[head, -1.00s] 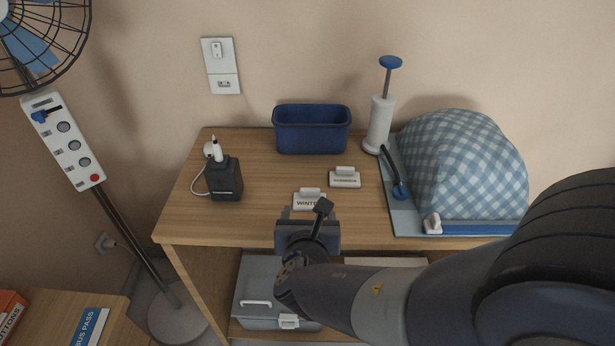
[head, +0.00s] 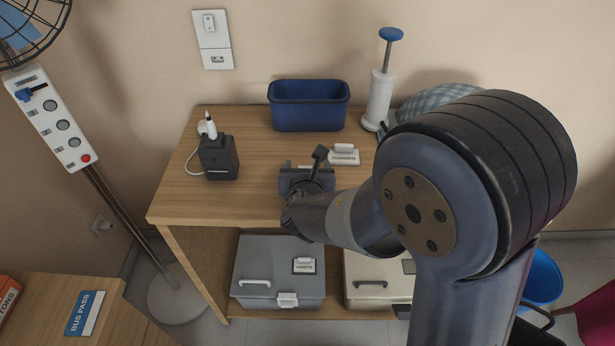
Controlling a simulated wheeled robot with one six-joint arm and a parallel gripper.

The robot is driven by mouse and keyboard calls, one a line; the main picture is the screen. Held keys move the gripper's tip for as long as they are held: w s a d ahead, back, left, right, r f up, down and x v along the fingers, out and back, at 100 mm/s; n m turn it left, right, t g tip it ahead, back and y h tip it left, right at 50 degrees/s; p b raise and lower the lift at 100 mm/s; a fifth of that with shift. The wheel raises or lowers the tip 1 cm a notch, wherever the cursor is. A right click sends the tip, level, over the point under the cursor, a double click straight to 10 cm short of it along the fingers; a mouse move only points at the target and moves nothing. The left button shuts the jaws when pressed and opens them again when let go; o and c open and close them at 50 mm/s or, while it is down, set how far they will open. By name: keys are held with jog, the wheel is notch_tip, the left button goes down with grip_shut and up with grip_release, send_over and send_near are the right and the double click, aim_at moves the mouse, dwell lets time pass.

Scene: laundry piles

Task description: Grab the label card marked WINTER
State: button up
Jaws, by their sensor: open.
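My gripper (head: 306,178) is open over the front part of the wooden table top, pointing away from me. The WINTER card is hidden behind my gripper and wrist, so I cannot tell whether it lies between the fingers. A second small white card with a raised grip (head: 344,155) lies just right of my gripper; its print is too small to read surely.
A blue bin (head: 309,107), a white pump (head: 379,98) and a black charger block (head: 219,158) stand on the table (head: 250,203). A checked bundle (head: 436,95) is partly behind my arm. Grey (head: 270,257) and cream (head: 362,297) boxes sit below.

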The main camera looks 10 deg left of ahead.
jog(key=shift+w+f, duration=0.1)
jog(key=shift+w, duration=0.1)
jog(key=shift+c, duration=0.4)
jog(key=c, duration=1)
jog(key=shift+o, duration=0.2)
